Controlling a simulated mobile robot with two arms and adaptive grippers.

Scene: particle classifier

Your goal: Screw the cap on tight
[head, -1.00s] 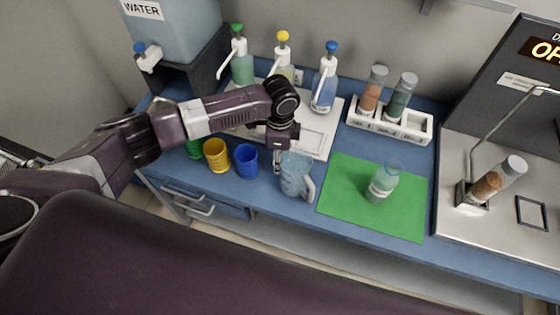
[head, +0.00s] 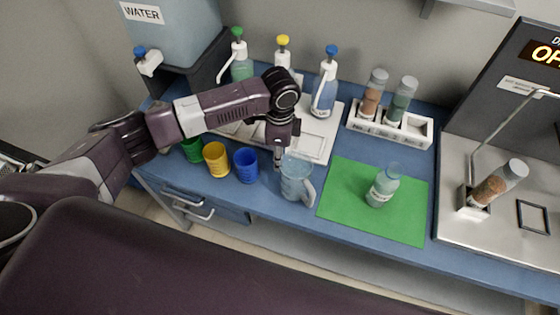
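A clear bottle (head: 381,189) with a white label stands on the green mat (head: 345,190). I cannot make out a separate cap on its pale top. A translucent jug (head: 296,182) with its handle to the right stands on the blue bench left of the mat. My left gripper (head: 279,162) points down at the left side of the jug's rim. Its fingers are small and seen edge-on, so I cannot tell whether they are open or touch the jug. My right gripper is out of view.
Green, yellow (head: 216,158) and blue (head: 246,165) cups stand left of the jug. Pump bottles stand on a white tray (head: 318,147) behind. A capped tube (head: 499,184) leans in a holder on the metal machine at the right. The mat is clear around the bottle.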

